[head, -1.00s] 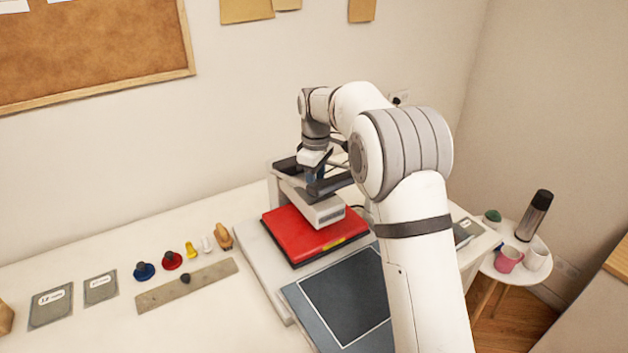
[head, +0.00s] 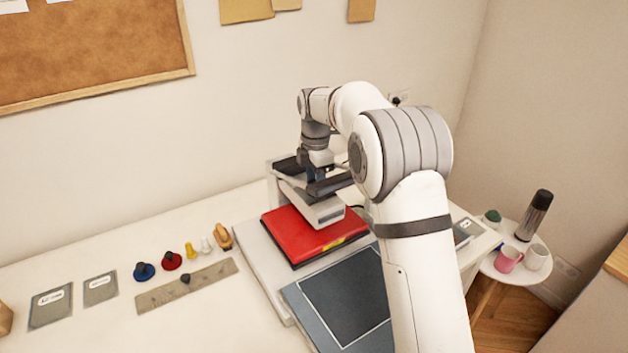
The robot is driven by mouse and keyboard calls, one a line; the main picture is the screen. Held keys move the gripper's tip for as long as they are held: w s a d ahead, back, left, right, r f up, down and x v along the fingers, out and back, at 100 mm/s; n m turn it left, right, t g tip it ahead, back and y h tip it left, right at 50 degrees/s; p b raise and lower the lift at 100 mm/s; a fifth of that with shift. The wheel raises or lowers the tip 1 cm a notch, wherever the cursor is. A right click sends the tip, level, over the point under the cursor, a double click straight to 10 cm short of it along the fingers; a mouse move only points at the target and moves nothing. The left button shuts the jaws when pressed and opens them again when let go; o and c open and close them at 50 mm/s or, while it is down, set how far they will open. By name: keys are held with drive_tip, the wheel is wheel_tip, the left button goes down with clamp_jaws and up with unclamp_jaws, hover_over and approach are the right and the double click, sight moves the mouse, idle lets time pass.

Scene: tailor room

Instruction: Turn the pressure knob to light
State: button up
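The heat press has a red upper plate (head: 308,236) and a pale head (head: 318,207) above it. My gripper (head: 316,173) points down over the top of the press head, between dark bars. A small bluish part shows at its fingertips, possibly the pressure knob. The knob's marks and setting cannot be read, as my gripper and the dark bars cover that spot. The fingers are too small and hidden to tell whether they are open or shut on it.
A dark framed pad (head: 345,295) lies in front of the press. On the table at left are a marked strip (head: 160,296), colored stamp-like pieces (head: 172,260) and grey cards (head: 52,304). A side table (head: 505,271) at right holds mugs and a flask (head: 536,215).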

drive_tip(key=shift+s+a+f+n, duration=0.1)
drive_tip(key=shift+s+f+n, duration=0.05)
drive_tip(key=shift+n, duration=0.45)
drive_tip(key=o, duration=0.8)
drive_tip(key=shift+s+a, duration=0.1)
drive_tip(key=shift+o, duration=0.8)
drive_tip(key=shift+r, duration=0.3)
wheel_tip(320, 180, up, 7)
drive_tip(key=shift+r+b, duration=0.2)
drive_tip(key=shift+b, duration=0.5)
